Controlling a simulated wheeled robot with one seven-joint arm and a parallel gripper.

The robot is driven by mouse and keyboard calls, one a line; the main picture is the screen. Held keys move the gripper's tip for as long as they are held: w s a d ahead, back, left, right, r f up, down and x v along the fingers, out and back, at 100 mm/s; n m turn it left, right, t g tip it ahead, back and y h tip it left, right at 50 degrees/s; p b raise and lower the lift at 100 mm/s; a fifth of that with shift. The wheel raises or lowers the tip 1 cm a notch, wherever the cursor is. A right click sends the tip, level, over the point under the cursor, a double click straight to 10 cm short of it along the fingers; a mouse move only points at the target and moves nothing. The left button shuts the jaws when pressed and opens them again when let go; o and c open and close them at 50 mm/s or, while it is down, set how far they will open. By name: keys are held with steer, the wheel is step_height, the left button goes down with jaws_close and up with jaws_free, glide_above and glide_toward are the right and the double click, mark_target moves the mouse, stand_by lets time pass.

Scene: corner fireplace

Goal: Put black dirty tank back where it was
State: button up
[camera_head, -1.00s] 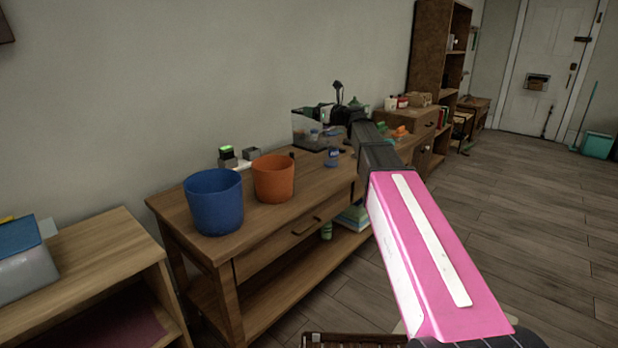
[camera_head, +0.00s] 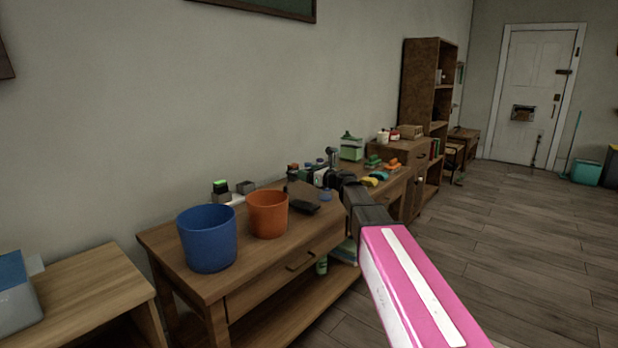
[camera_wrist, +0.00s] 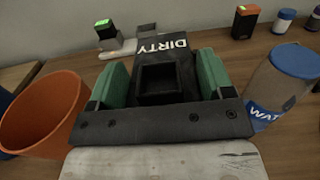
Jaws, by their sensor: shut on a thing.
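In the wrist view, the black tank (camera_wrist: 161,46), lettered "DIRTY" in white, sits between the green fingers of my gripper (camera_wrist: 160,76). My gripper is shut on it; the dark plate of the gripper hides its near side. The tank is above the wooden table (camera_wrist: 22,72), with the orange bucket to its left and a blue-lidded bottle to its right. I cannot tell whether it touches the tabletop. In the head view, a flat dark shape shows just right of the orange bucket; whether it is the tank is unclear. My arm hides part of the table there.
The orange bucket (camera_head: 268,215) and blue bucket (camera_head: 207,238) stand at the table's left end. A small green-topped device (camera_wrist: 106,32) is behind. The "WATER" bottle (camera_wrist: 284,88) is close on the right. Several small items crowd the table farther right. Floor is open at right.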

steer(key=shift+f, duration=0.65)
steer(key=o, duration=1.4)
steer(key=shift+f, duration=0.1)
